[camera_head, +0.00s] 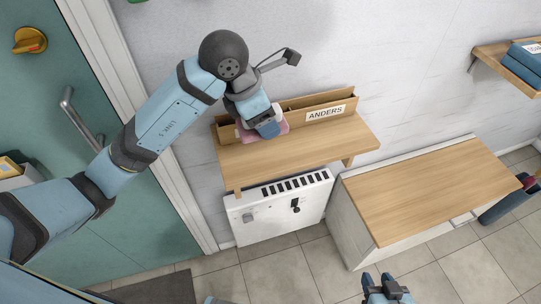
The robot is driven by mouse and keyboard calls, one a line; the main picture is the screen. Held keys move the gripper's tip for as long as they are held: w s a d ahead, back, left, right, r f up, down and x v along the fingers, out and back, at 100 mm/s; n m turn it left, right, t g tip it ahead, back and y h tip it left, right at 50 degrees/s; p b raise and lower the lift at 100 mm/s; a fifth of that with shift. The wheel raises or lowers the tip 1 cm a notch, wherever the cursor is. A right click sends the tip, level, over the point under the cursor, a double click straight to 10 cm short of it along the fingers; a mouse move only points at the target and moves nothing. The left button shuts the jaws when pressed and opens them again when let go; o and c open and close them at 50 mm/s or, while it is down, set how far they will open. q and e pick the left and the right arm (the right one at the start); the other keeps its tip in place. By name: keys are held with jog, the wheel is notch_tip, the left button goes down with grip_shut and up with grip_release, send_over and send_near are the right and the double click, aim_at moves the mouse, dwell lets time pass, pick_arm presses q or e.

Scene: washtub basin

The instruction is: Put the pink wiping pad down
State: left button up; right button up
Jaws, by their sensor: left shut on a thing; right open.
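The pink wiping pad (279,128) is at the left part of a wooden wall shelf (297,150), partly hidden under my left gripper. My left gripper (268,128) reaches down from above and is shut on the pad. The pad looks level and very close to the shelf top; whether it touches the shelf I cannot tell. My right gripper (386,284) is open and empty at the bottom of the view, in front of the lower wooden bench, far from the pad.
A wooden box (345,101) labelled "ANDERS" stands along the back of the shelf, close behind the pad. A white heater (280,212) hangs below. A wooden-topped bench (430,190) is at the right. The shelf's right part is clear. A green door (60,110) is at the left.

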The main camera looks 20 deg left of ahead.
aim_at(240, 130)
pick_arm(q)
jog(key=shift+s, duration=0.15)
notch_tip(240, 130, down, 10)
jog(key=shift+a+r, duration=0.1)
jog(key=shift+r, duration=0.1)
dwell(0.4)
jog(key=o, duration=0.9)
jog(key=shift+f, duration=0.1)
jog(key=shift+f+b, duration=0.1)
jog(key=shift+b, duration=0.2)
jog(key=v, duration=1.4)
jog(key=shift+s+d+p, duration=0.15)
jog(key=shift+d+p, duration=0.15)
jog(key=shift+p, duration=0.05)
